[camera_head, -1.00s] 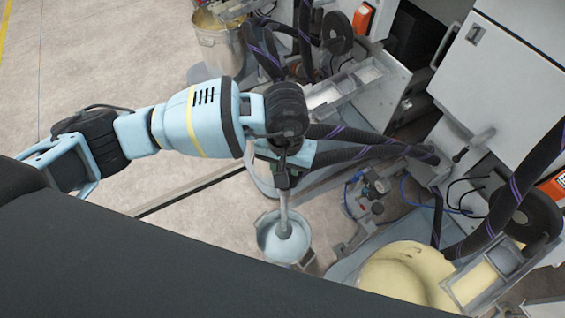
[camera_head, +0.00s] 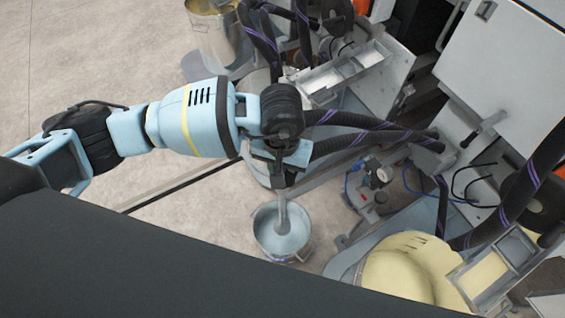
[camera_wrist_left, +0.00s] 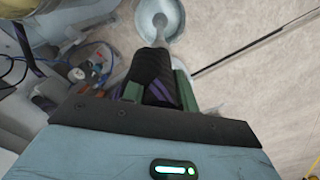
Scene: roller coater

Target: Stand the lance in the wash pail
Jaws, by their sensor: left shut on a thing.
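The lance shows as a grey metal tube (camera_head: 283,217) below my left gripper (camera_head: 275,172) in the head view. My left gripper is shut on the lance's dark hose-like grip (camera_wrist_left: 155,75), seen between its green-edged fingers in the left wrist view. The wash pail (camera_head: 301,250) is a small grey metal pail with bluish contents, standing on the floor. It also shows at the top of the left wrist view (camera_wrist_left: 178,32). The lance's lower end is over or inside the pail's mouth; whether it touches the bottom I cannot tell. My right gripper is not in view.
Thick black hoses (camera_head: 370,138) with purple stripes run from the lance to the machine (camera_head: 490,75). A tub of cream-coloured material (camera_head: 415,265) stands right of the pail. A larger bucket (camera_head: 215,35) stands at the back. The floor left of the pail is clear.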

